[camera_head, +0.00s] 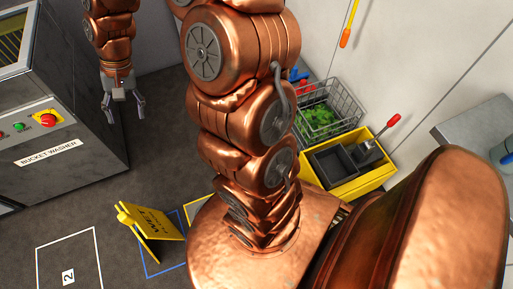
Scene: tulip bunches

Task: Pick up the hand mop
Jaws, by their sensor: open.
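My gripper (125,115) hangs at the upper left, fingers pointing down, open and empty above the dark floor beside the bucket washer. I cannot tell for certain which thing is the hand mop. A red-handled tool (381,132) stands tilted at the right end of a yellow bin; its lower end is partly hidden in the bin. A yellow stick with an orange end (349,24) is at the white wall, its top cut off by the frame. Both are far to the right of my gripper, with my arm between.
The yellow bin (361,186) holds dark containers. Behind it is a wire basket (345,100) with green and other coloured items. The bucket washer (90,125) stands left. A yellow floor sign (150,222) stands near floor markings. A grey counter (470,125) is right.

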